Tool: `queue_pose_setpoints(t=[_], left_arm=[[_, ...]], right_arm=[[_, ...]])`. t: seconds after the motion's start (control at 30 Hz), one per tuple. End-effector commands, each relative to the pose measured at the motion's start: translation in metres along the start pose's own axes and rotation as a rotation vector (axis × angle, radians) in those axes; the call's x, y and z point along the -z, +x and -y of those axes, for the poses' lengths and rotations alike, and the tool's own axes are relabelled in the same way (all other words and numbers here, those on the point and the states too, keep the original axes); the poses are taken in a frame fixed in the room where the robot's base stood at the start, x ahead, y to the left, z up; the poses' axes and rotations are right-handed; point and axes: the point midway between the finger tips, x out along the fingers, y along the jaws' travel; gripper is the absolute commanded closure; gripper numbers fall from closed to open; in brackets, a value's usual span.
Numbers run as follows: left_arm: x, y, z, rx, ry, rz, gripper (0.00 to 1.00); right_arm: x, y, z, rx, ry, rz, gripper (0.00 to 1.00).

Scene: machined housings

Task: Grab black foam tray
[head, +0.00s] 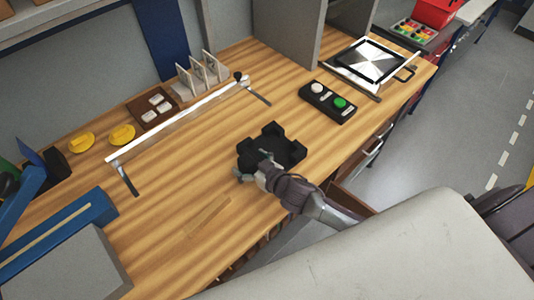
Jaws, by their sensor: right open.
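The black foam tray (288,148) lies on the wooden workbench (200,180), near its front edge and about the middle of the picture. It has raised corners and a recess, which looks empty where I can see it. My right gripper (257,172) is at the tray's near left side, its fingers open at the rim. The gripper and wrist hide part of the near side, and I cannot tell whether the fingers touch the tray. My left gripper is not in view.
A black box with a white and a green button (328,101) stands right of the tray. A framed plate (370,62) lies farther right. A long white rail (180,118) stands behind the tray. Blue equipment (60,240) occupies the left end. Bare bench lies left of the tray.

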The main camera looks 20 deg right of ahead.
Motion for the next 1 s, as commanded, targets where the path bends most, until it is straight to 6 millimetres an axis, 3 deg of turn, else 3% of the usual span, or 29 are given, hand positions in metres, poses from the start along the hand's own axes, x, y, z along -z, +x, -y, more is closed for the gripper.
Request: queue_pose_setpoints(t=[0.03, 0.43, 0.77, 1.0], left_arm=[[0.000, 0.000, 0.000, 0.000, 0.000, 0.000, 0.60], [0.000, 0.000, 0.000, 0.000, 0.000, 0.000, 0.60], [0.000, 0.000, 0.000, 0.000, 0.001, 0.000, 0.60], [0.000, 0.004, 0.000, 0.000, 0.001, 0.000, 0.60]], right_arm=[[0.000, 0.000, 0.000, 0.000, 0.000, 0.000, 0.10], [0.000, -0.001, 0.000, 0.000, -0.001, 0.000, 0.74], [0.004, -0.002, -0.001, -0.001, -0.001, -0.001, 0.75], [0.033, -0.013, -0.001, 0.001, -0.004, -0.005, 0.75]])
